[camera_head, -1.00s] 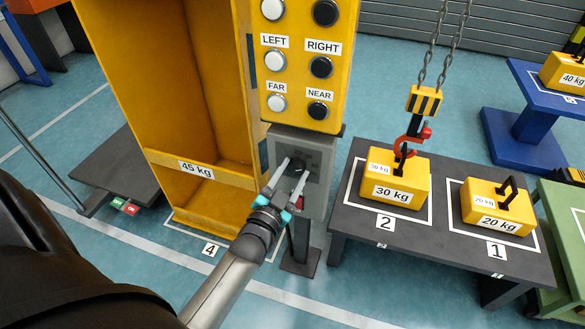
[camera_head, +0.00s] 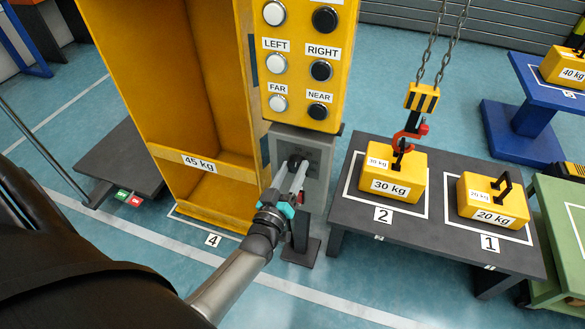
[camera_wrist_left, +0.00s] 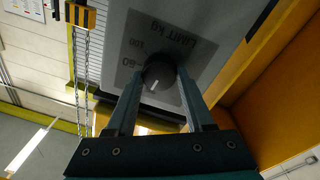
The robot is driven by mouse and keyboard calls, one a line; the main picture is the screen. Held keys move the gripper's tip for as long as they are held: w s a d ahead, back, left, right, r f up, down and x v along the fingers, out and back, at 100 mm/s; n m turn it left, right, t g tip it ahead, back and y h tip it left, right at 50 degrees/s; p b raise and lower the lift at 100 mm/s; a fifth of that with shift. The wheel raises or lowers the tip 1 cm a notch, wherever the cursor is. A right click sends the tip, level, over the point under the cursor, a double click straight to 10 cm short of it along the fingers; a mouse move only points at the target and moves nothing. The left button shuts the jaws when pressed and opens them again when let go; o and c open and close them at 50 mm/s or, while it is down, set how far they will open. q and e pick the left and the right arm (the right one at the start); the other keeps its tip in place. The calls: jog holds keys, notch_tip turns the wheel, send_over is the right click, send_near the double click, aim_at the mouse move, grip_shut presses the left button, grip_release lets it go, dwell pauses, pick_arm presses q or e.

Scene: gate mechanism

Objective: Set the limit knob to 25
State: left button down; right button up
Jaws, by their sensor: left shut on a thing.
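The limit knob (camera_wrist_left: 158,77) is a round dark knob with a white pointer line on a grey panel (camera_wrist_left: 135,40) marked "LIMIT kg". My left gripper (camera_wrist_left: 160,88) is shut on the knob, one finger on each side. In the head view the left gripper (camera_head: 290,178) reaches the grey box (camera_head: 318,150) below the yellow button panel, and its fingers cover most of the knob. My right gripper is not in view.
The yellow button panel (camera_head: 296,120) stands above the grey box. A yellow 45 kg cabinet (camera_head: 165,90) is close on the left. At right, a dark table (camera_head: 350,215) holds a 30 kg weight (camera_head: 390,187) under a hook (camera_head: 407,140) and a 20 kg weight (camera_head: 490,215).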

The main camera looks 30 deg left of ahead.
pick_arm(q)
jog(key=shift+n, duration=0.9)
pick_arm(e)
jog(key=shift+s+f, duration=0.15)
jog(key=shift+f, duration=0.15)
pick_arm(q)
jog(key=shift+c, duration=1.4)
grip_release()
jog(key=shift+s+d, duration=0.1)
jog(key=shift+s, duration=0.15)
jog(key=p+v, duration=0.3)
jog(key=v, duration=1.1)
jog(key=shift+s+p, duration=0.3)
jog(key=shift+s, duration=0.05)
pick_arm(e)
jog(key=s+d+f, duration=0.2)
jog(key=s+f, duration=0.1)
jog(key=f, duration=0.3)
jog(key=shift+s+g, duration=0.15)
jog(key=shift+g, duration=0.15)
pick_arm(q)
jog(key=shift+d, duration=0.15)
